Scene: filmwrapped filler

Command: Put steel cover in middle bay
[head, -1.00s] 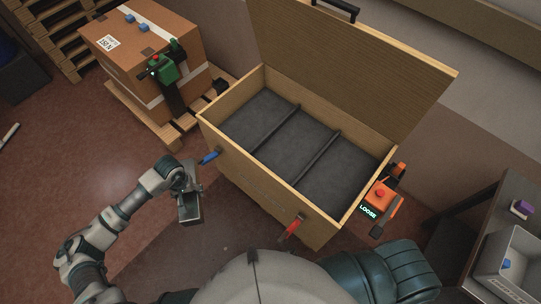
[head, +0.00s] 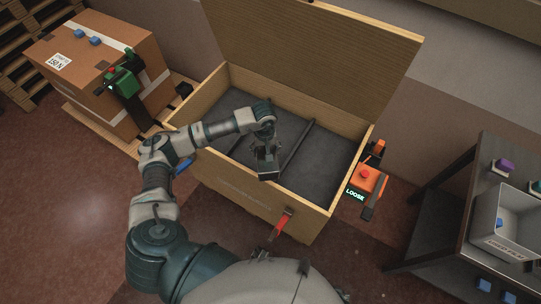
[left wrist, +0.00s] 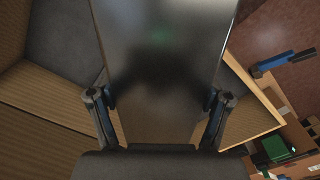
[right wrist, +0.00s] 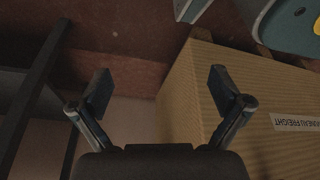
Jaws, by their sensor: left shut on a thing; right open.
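The steel cover (head: 268,170) is a grey, box-like metal piece; in the left wrist view it is a broad shiny plate (left wrist: 165,65). My left gripper (head: 264,142) is shut on it; the fingers (left wrist: 160,105) press its two sides. The cover hangs over the near part of the open wooden crate (head: 240,195), over the middle bay (head: 286,128); its height above the grey floor is hard to judge. My arm hides much of the left divider. My right gripper (right wrist: 160,90) is open and empty beside a wooden wall (right wrist: 215,120) marked "FREIGHT".
The crate's lid (head: 310,50) stands open at the back. An orange device (head: 367,180) reading "LOOSE" is at right. A grey bin (head: 500,220) stands on a table; a cardboard box (head: 95,65) is at left.

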